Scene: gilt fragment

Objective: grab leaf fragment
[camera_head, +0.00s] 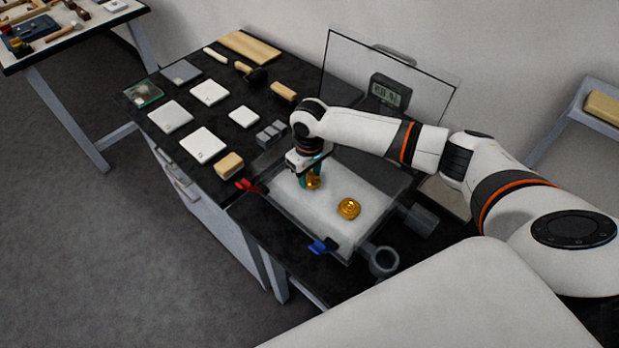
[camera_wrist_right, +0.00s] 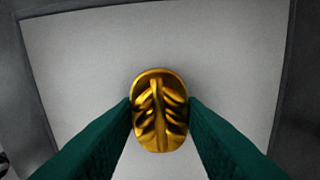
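The leaf fragment (camera_wrist_right: 160,112) is a small gold oval with a raised leaf vein pattern. In the head view it (camera_head: 313,183) is at the left part of the white pad, partly hidden by my right gripper (camera_head: 309,180). In the right wrist view, the teal fingers of my right gripper (camera_wrist_right: 160,108) lie against both sides of the fragment with no visible gap. I cannot tell whether it is lifted off the pad. My left gripper is not in view.
A round gold piece (camera_head: 349,208) lies on the white pad (camera_head: 325,222), right of the fragment. A red clamp (camera_head: 250,186) and a blue clamp (camera_head: 322,246) sit at the pad's edges. White tiles (camera_head: 204,145) and a wooden block (camera_head: 229,165) lie left. A display (camera_head: 388,92) stands behind.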

